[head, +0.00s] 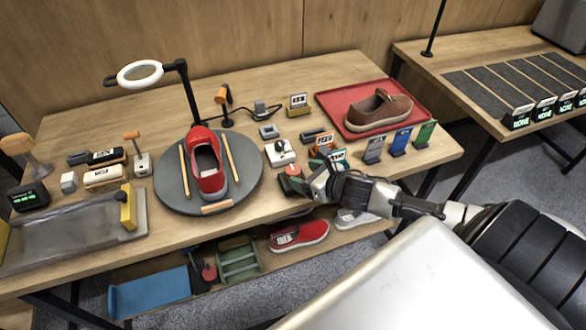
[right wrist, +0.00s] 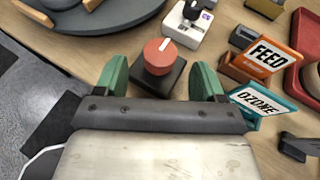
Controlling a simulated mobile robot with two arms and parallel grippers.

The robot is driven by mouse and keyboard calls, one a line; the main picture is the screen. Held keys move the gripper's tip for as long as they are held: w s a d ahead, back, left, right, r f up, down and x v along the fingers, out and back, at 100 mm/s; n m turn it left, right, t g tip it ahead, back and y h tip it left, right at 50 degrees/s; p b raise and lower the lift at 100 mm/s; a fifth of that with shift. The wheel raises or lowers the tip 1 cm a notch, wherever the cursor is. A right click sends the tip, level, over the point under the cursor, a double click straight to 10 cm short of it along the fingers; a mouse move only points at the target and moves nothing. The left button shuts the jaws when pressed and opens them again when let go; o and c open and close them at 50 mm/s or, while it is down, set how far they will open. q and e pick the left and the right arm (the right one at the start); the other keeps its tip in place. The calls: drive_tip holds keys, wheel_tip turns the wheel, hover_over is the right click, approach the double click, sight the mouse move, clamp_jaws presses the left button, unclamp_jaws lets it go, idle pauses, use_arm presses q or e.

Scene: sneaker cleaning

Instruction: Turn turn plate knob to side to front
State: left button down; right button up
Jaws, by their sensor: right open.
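Contact cannot be told. My left gripper is out of view.
A white switch box (right wrist: 188,33) stands just behind the knob. An orange FEED sign (right wrist: 262,58) and teal OZONE sign (right wrist: 256,103) stand close to the right finger. A red tray (head: 420,110) with a brown shoe is at the back right.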

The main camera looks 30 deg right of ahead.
sight(296, 172)
drive_tip(key=shift+x, duration=2.5)
drive_tip(key=shift+f+p, duration=0.1)
drive_tip(key=shift+p, duration=0.2)
drive_tip(key=c, duration=0.9)
